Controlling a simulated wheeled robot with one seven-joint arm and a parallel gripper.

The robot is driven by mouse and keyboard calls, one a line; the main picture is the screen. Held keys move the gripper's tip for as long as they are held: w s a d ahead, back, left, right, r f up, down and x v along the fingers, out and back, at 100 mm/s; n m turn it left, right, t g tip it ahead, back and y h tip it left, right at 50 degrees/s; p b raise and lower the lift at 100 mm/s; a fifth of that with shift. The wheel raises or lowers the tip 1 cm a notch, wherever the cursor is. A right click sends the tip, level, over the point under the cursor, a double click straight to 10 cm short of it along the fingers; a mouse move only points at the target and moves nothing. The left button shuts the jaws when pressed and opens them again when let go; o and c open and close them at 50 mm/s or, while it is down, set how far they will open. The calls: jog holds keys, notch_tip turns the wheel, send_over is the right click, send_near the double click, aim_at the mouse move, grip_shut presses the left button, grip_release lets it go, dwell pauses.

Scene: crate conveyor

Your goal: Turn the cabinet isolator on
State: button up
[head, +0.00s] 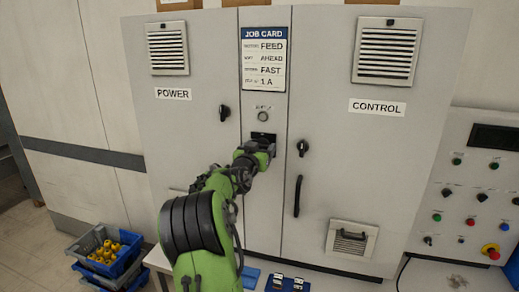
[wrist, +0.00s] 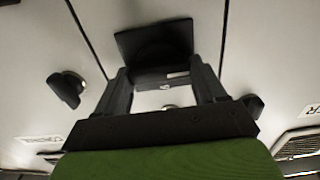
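The cabinet isolator is on the narrow middle panel of the grey cabinet, below the job card (head: 264,59) and a small round button (head: 262,117). In the head view its black plate (head: 263,136) shows just past my gripper (head: 262,152), which covers most of it. In the wrist view the square black plate (wrist: 150,35) is plain, with a dark handle part (wrist: 160,77) in front of it. My gripper (wrist: 163,80) has its fingers spread wide, one on each side of this part. I cannot tell whether they touch it. The isolator's position cannot be read.
A black knob (head: 224,112) is on the POWER door and another (head: 302,147) on the CONTROL door, above a long black handle (head: 297,196). A control panel (head: 480,190) stands at right. Blue crates (head: 122,271) with yellow parts stand at lower left.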

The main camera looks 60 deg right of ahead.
jog(key=shift+c, duration=0.9)
jog(key=shift+f+m+b, duration=0.1)
jog(key=shift+m+b, duration=0.2)
jog(key=shift+b, duration=0.35)
jog(key=m+b, duration=0.4)
jog(key=m, duration=0.1)
jog(key=m+b, duration=0.5)
jog(key=m, duration=0.1)
jog(key=m+b, duration=0.4)
jog(key=m, duration=0.2)
jog(key=shift+s+f+b, duration=0.2)
jog(key=shift+s+b, duration=0.05)
jog(key=shift+b, duration=0.1)
jog(key=o, duration=1)
